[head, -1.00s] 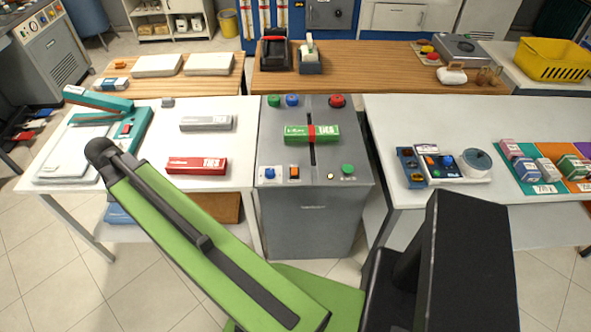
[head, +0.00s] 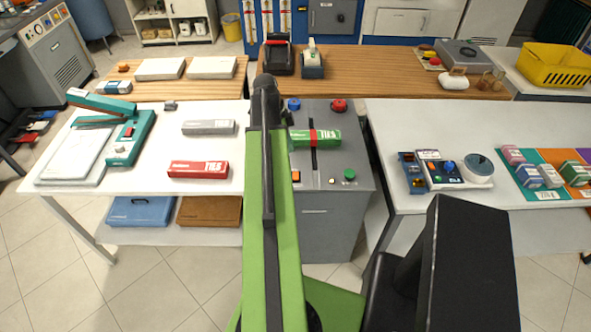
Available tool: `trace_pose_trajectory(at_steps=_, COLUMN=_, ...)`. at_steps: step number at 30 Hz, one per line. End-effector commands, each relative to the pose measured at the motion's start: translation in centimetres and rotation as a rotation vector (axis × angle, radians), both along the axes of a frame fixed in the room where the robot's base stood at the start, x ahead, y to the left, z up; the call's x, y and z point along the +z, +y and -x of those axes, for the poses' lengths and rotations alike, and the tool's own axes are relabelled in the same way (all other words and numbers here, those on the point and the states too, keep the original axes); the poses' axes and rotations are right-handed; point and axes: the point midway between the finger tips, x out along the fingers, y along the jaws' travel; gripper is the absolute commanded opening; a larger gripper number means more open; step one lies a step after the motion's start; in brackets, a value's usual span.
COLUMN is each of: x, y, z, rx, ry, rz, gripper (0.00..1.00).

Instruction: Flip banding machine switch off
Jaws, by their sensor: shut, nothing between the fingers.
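The grey banding machine (head: 345,215) stands in the gap between two white tables. A green box (head: 325,137) with a red band lies across the slot in its top. An orange rocker switch (head: 296,175) sits at the front of the top; its position is too small to tell. A green button (head: 349,174) is at the front right, with blue (head: 293,104) and red (head: 338,105) knobs at the back. My green arm covers the machine's left side, hiding part of its panel. My gripper does not show; only my arm and its dark upper joint are visible.
The left table (head: 155,175) holds a teal stapler-like press (head: 125,135), a grey box (head: 208,127) and a red box (head: 198,169). The right table (head: 400,120) holds a small control unit (head: 440,170) and several small boxes. A wooden counter (head: 385,60) runs behind.

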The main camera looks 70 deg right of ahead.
Motion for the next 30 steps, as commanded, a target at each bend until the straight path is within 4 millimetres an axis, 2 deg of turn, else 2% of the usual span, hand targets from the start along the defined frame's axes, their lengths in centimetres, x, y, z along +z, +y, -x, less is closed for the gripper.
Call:
trace_pose_trajectory(at_steps=5, x=-1.8, y=0.0, z=0.4, rx=0.0, ry=0.0, rz=0.0, gripper=0.0)
trace_pose_trajectory(at_steps=8, x=-3.5, y=-0.1, z=0.8, rx=0.0, ry=-0.001, rz=0.0, gripper=0.0)
trace_pose_trajectory(at_steps=21, x=-12.5, y=0.0, z=3.1, rx=0.001, ry=-0.001, rz=-0.001, gripper=0.0)
trace_pose_trajectory(at_steps=25, x=-13.6, y=0.3, z=3.2, rx=0.001, ry=-0.001, rz=-0.001, gripper=0.0)
trace_pose_trajectory(at_steps=30, x=-13.5, y=0.3, z=3.2, rx=0.001, ry=-0.001, rz=-0.001, gripper=0.0)
